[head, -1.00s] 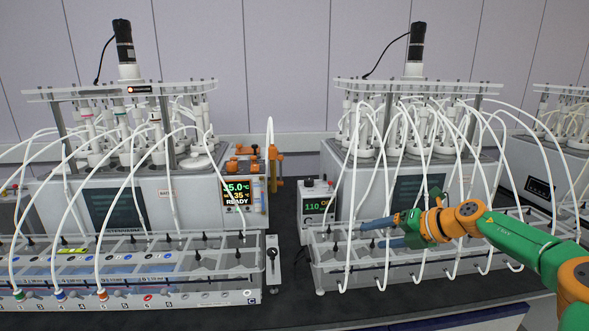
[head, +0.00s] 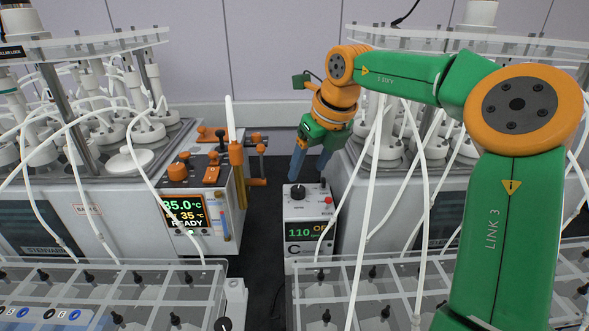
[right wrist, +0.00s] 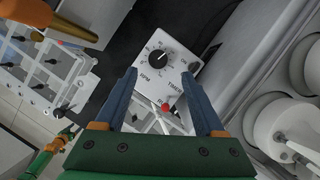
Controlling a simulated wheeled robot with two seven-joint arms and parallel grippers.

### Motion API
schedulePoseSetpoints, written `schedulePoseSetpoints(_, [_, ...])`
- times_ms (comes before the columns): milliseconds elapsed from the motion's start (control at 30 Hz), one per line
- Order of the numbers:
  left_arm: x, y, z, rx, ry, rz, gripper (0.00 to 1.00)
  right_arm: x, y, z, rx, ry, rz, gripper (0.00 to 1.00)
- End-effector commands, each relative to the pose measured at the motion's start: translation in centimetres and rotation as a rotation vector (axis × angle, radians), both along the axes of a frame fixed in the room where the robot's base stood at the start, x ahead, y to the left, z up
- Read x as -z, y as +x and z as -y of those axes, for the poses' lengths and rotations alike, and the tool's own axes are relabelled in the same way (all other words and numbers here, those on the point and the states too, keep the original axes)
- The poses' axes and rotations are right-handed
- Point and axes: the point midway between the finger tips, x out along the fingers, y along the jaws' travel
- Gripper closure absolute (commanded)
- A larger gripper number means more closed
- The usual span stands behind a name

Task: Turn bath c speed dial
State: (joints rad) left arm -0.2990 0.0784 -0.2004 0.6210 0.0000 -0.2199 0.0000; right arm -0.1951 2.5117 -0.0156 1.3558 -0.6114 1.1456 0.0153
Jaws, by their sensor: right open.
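The bath C control box (head: 309,218) is a small white unit between the two baths, with a display reading 110 and a letter C on its front. Its black speed dial (head: 298,192) is on top; in the right wrist view the dial (right wrist: 159,58) has a white pointer line and an RPM label. My right gripper (head: 310,170) points down above the box, its blue fingers open and empty. In the right wrist view the dial lies between the fingertips (right wrist: 159,76), apparently untouched. My left gripper does not show.
A red knob (right wrist: 166,107) is on the same box, near the TIMER label. The left bath's controller (head: 190,205) reads 35.0, with an orange-handled fitting (head: 237,158) beside it. White hoses (head: 368,200) hang right of the box. A dark gap (head: 262,225) separates the units.

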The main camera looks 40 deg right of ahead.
Motion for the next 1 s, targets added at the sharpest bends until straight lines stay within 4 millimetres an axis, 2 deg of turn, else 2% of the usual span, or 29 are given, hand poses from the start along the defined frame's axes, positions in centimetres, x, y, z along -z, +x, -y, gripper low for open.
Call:
schedulePoseSetpoints(67, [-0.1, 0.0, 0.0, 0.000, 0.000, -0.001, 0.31, 0.3, 0.1, -0.1, -0.004, -0.008, -0.008, 0.29])
schedulePoseSetpoints(400, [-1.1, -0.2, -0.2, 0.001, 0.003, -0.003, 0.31, 5.8, 2.3, 0.3, -0.003, -0.007, -0.008, 0.29])
schedulePoseSetpoints(700, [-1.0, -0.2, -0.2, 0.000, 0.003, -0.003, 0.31, 6.5, 2.6, 0.3, -0.002, -0.007, -0.004, 0.29])
schedulePoseSetpoints(967, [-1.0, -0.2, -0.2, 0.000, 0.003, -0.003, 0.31, 6.5, 2.6, 0.3, -0.002, -0.007, -0.004, 0.99])
schedulePoseSetpoints(1000, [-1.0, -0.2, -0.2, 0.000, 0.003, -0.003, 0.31, 6.5, 2.6, 0.3, -0.003, -0.006, -0.004, 1.00])
